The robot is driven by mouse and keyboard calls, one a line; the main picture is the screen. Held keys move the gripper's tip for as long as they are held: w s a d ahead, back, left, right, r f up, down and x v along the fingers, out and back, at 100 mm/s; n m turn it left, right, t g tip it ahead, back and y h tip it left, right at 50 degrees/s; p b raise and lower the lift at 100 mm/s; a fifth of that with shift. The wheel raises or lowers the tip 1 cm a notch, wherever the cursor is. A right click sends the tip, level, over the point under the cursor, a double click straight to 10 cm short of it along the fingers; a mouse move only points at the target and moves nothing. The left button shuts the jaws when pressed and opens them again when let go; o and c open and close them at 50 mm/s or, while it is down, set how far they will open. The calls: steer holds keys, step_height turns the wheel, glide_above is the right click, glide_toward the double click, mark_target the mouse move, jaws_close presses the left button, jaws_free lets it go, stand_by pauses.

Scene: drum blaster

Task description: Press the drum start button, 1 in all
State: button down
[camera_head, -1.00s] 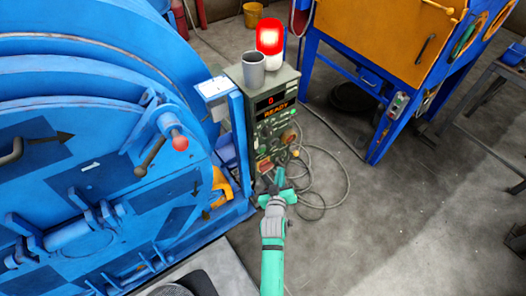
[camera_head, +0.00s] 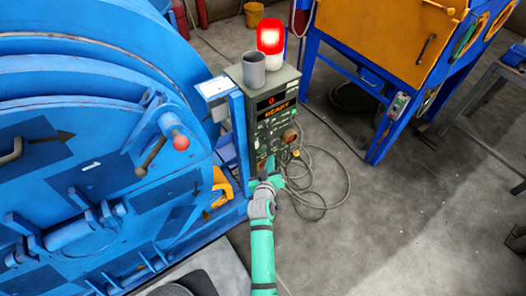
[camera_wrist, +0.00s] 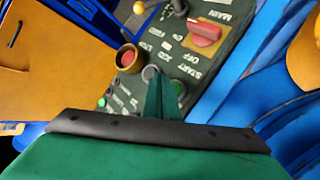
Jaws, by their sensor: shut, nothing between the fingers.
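The control box (camera_head: 272,115) stands upright beside the blue drum machine, with an orange READY display on its front. In the wrist view its panel (camera_wrist: 135,90) shows a START label beside a dark green round button (camera_wrist: 179,88), and a grey button (camera_wrist: 150,73) nearby. My gripper (camera_wrist: 162,80) is shut and empty. Its fingertips are over the panel between these two buttons and partly cover them. I cannot tell whether they touch. In the head view my gripper (camera_head: 267,168) is in front of the lower panel, which it hides.
A red rotary switch (camera_wrist: 204,33) and a red button in a yellow ring (camera_wrist: 127,58) are close by on the panel. A grey cup (camera_head: 253,70) and a lit red beacon (camera_head: 270,37) stand on the box. Loose cables (camera_head: 325,190) lie on the floor to the right.

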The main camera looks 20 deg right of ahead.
mark_target(263, 150)
steer(key=shift+w+a, duration=0.4)
steer(key=shift+w, duration=0.3)
steer(key=shift+w, duration=0.1)
steer(key=shift+a, duration=0.1)
steer(key=shift+d, duration=0.2)
stand_by(0.6)
steer(key=shift+a, duration=0.15)
stand_by(0.4)
steer(key=shift+w, duration=0.1)
steer(key=shift+w, duration=0.3)
